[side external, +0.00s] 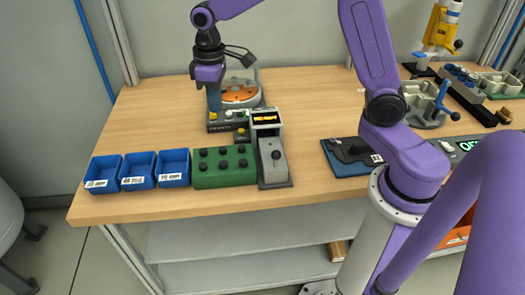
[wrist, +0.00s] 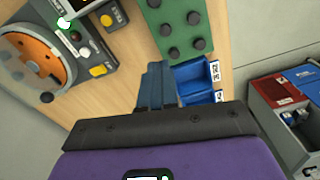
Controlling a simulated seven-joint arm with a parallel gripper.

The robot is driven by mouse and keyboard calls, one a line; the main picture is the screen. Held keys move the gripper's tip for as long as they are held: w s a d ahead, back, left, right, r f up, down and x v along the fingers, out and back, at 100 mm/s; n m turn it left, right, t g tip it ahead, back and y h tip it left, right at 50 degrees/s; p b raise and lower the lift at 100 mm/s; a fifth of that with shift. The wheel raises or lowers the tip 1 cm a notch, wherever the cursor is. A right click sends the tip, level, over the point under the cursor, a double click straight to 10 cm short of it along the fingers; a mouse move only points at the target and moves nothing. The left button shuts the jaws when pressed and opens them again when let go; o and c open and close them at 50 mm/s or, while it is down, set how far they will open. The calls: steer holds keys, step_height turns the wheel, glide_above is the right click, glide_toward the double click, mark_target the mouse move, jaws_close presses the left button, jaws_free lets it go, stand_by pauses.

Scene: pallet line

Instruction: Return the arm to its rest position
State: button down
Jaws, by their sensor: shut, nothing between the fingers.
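My gripper (side external: 214,106) points down at the back left of the wooden table (side external: 310,125), with its blue fingers shut and empty. In the side view its tips are in front of or just above the left end of a grey control box (side external: 228,124) with a yellow button; I cannot tell whether they touch. In the wrist view the fingers (wrist: 156,72) are together over bare wood, between the control box and the blue bins (wrist: 196,75). My arm reaches from its base at the right, bent at the elbow.
An orange disc device (side external: 240,93) stands behind the control box. A green block with black knobs (side external: 225,167), a grey unit with a lit display (side external: 272,160) and blue bins (side external: 138,168) line the front. A dark blue tray (side external: 350,158) lies right; the table's middle is clear.

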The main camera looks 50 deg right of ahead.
steer(key=s+d+n, duration=0.2)
steer(key=s+n, duration=0.1)
steer(key=s, duration=1.1)
steer(key=s+d+n, duration=0.2)
steer(key=s+n, duration=0.1)
steer(key=s, duration=1.2)
steer(key=shift+s, duration=0.3)
